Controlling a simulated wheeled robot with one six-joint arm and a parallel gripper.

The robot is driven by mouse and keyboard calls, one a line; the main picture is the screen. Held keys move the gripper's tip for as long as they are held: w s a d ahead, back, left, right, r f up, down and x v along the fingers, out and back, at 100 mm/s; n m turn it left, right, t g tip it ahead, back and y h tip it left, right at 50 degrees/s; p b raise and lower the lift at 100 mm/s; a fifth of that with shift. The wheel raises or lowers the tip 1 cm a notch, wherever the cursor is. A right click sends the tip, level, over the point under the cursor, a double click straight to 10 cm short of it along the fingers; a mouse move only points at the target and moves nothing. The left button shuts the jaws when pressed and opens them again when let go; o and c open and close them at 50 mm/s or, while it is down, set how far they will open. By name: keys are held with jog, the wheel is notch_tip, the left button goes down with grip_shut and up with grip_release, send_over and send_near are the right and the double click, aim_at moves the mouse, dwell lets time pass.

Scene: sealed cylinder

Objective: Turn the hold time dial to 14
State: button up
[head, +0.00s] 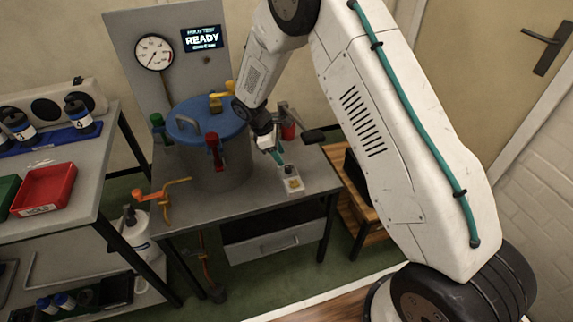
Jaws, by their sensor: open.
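My gripper (278,157) is open and points down, just above and left of a small pale box (292,184) on the workbench. The box has a dark knob-like part on top and a yellow mark on its front. It may be the hold time dial, but its numbers and pointer are too small to read. I see no contact between my gripper and the box, though the gap is hard to judge. A display (203,39) on the grey back panel reads READY; its smaller lines are not clearly legible.
A grey cylinder with a blue lid (205,120) and coloured clamps stands left of my gripper. A red item (287,124) stands behind it. A round gauge (153,52) is on the panel. An orange lever (165,188) is at the bench's left. A red tray (44,188) sits on the left shelf.

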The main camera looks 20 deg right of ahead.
aim_at(288, 167)
jog(key=x, duration=0.6)
grip_shut()
